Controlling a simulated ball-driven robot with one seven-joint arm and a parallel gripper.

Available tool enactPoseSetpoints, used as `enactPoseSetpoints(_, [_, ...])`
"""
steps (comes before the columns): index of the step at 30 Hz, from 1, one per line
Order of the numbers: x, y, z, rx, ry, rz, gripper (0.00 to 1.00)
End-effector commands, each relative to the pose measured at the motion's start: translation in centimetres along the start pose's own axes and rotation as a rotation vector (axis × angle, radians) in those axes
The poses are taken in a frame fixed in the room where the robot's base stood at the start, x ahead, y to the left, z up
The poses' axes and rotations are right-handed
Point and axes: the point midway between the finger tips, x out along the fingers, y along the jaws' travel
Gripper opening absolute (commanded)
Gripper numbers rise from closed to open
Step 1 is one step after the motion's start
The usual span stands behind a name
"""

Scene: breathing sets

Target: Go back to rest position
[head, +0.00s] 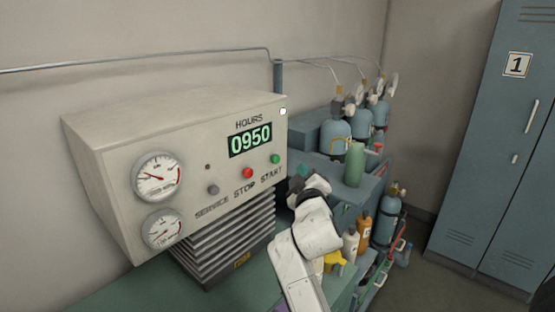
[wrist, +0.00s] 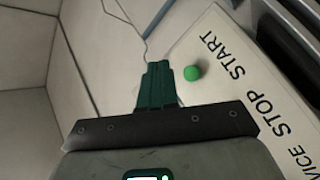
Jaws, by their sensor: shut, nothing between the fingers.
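My gripper (wrist: 157,84) is shut and empty in the wrist view, its dark green fingers together. In that view its tips point past the green START button (wrist: 192,73), which sits just to the right of them. In the head view my white arm reaches up from the bottom, and the gripper (head: 302,170) is a small dark green shape just right of the control box (head: 105,135). The green START button (head: 275,159) is on the box's front face, beside the red STOP button (head: 247,172) and the grey SERVICE button (head: 213,189). I cannot tell whether the fingers touch the box.
The box has two gauges (head: 158,177) and a display (head: 250,140) reading 0950. Blue-grey cylinders (head: 336,140) and a green cylinder (head: 354,165) stand to the right of my arm. Bottles (head: 350,243) are close by the arm. A blue locker (head: 500,150) stands far right, with some bare floor before it.

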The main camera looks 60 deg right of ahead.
Motion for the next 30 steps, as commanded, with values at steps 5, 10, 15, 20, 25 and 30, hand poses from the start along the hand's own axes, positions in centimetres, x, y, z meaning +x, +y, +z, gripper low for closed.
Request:
enactPoseSetpoints(5, [0.0, 0.0, 0.0, 0.0, 0.0, 0.0, 0.0])
enactPoseSetpoints(10, [0.0, 0.0, 0.0, 0.0, 0.0, 0.0, 0.0])
enactPoseSetpoints(15, [0.0, 0.0, 0.0, 0.0, 0.0, 0.0, 0.0])
enactPoseSetpoints(20, [0.0, 0.0, 0.0, 0.0, 0.0, 0.0, 0.0])
enactPoseSetpoints(25, [-0.1, -0.4, 0.1, 0.005, -0.004, -0.011, 0.0])
enactPoseSetpoints(30, [-2.6, -5.4, 1.8, 0.067, -0.079, -0.163, 0.0])
